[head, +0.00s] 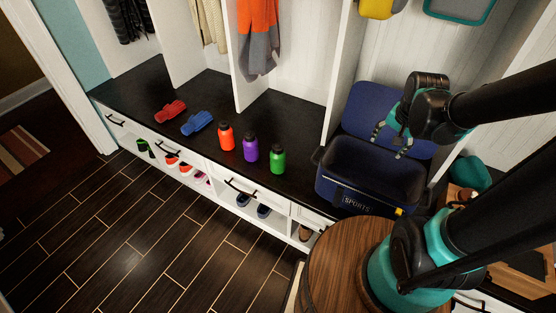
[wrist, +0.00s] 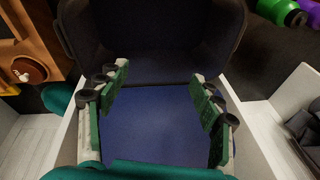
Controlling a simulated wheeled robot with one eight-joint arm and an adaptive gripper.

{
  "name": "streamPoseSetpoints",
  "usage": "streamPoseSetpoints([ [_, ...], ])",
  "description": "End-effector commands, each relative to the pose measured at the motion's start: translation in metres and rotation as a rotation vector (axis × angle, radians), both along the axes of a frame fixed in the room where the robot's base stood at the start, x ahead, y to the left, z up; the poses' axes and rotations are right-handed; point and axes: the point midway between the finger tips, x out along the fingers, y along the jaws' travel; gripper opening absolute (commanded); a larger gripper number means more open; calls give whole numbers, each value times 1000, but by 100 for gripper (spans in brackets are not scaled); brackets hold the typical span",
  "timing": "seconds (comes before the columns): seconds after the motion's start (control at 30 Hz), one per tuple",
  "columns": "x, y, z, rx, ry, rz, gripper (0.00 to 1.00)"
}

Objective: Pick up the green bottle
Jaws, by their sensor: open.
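The green bottle (head: 277,159) stands upright on the black bench top, the rightmost of three bottles in a row. It also shows at the top right of the wrist view (wrist: 282,11), partly cut off by the frame edge. My gripper (head: 390,143) is open and empty.
A purple bottle (head: 250,147) and a red-orange bottle (head: 226,136) stand left of the green one. Blue (head: 198,123) and red gloves (head: 171,111) lie farther left.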

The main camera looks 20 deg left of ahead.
Motion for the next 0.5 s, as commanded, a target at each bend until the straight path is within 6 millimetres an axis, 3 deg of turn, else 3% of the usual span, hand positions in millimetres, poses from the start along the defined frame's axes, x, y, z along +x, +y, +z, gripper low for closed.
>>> streamPoseSetpoints([
  [0.2,42,68,0,64,79,-205,81],
  [0.5,76,175,-18,107,180,-513,81],
])
